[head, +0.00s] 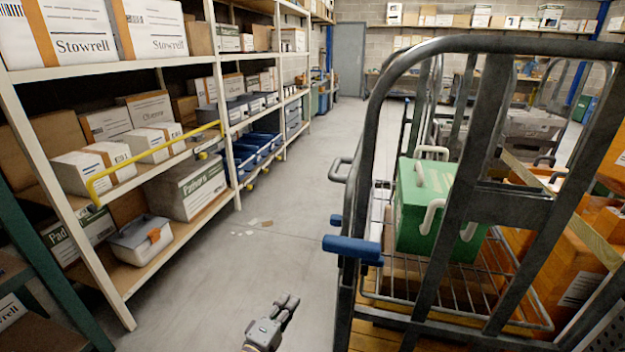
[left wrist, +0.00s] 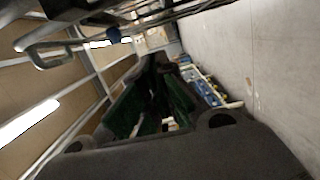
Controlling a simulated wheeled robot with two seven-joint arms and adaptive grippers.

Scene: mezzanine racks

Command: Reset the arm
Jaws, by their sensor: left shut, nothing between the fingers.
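My left gripper (head: 287,306) shows at the bottom of the head view, low over the grey floor. Its fingers are shut and empty, and it stands left of the metal cart. In the left wrist view the gripper's dark fingers (left wrist: 150,100) reach away from the camera, with the aisle and shelving beyond them. My right gripper is not in view.
A metal-frame cart (head: 375,125) with a blue handle (head: 352,247) stands close on the right, holding a green case (head: 410,212). Shelves with cartons (head: 190,187) line the left. The aisle floor (head: 300,190) between is mostly clear.

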